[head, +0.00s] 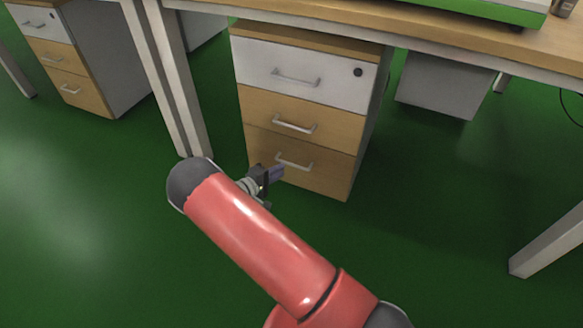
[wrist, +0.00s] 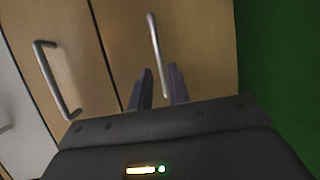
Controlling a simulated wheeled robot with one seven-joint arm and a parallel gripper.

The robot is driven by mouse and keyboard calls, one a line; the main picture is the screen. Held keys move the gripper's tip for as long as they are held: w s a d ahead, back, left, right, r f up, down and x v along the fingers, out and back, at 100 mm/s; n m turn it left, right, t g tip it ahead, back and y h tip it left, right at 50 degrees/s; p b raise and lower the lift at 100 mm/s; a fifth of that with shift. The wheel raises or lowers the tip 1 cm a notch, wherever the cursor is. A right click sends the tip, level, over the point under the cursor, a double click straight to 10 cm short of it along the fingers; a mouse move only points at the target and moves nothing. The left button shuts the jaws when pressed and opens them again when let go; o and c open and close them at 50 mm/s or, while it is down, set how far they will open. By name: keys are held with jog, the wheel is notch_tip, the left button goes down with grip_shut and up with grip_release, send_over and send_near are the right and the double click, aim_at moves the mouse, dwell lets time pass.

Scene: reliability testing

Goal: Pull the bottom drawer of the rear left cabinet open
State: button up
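The cabinet (head: 366,128) under the desk has a white top drawer (head: 300,72) and two wooden drawers below. Its bottom drawer (head: 325,180) is shut, flush with the front, and has a silver bar handle (head: 300,165). My gripper (head: 282,172) is at the left part of this handle, low in front of the drawer. In the wrist view the bottom handle (wrist: 155,50) runs between the two dark fingers of my gripper (wrist: 160,86), which are apart. Contact between fingers and handle cannot be made out. The middle drawer's handle (wrist: 55,80) is left of the fingers.
A white desk leg (head: 178,80) stands just left of the cabinet. A second similar cabinet (head: 110,60) is at far left. Another grey unit (head: 445,85) is behind right. Green floor (head: 440,220) is open in front, up to a right desk leg (head: 548,240).

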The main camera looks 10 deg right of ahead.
aim_at(292, 164)
jog(key=x, duration=0.6)
jog(key=shift+w+d+f+b, duration=0.1)
jog(key=shift+w+d+b, duration=0.05)
jog(key=shift+d+b, duration=0.15)
grip_shut()
